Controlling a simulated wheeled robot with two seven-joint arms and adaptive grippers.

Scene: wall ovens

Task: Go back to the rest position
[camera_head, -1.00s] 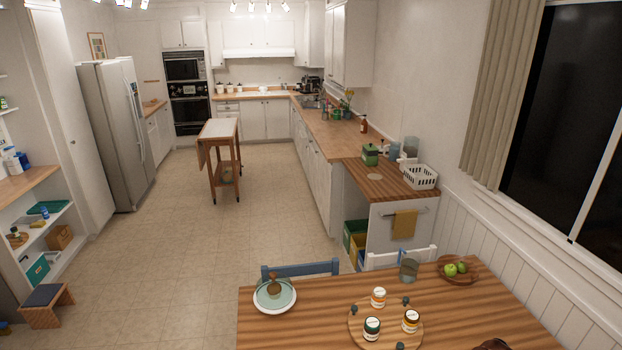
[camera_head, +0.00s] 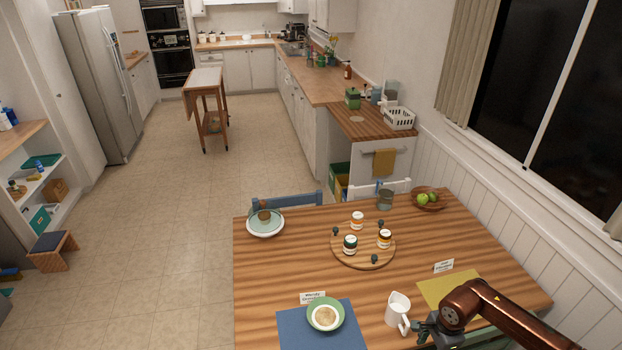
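My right gripper (camera_head: 424,329) is low in the head view, at the end of my copper-brown arm, which comes in from the right. It is over the near part of the wooden table (camera_head: 470,220). It is beside the handle of a white pitcher (camera_head: 398,306), which looks upright. Whether its fingers touch the handle, and whether they are open or shut, is too small to tell. My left gripper is not in view.
A green-rimmed bowl (camera_head: 340,313) is on a blue mat (camera_head: 290,335). A yellow mat (camera_head: 436,287) lies partly under my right arm. A round board (camera_head: 343,256) with jars, a plate (camera_head: 265,232) and a fruit bowl (camera_head: 432,206) stand farther back.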

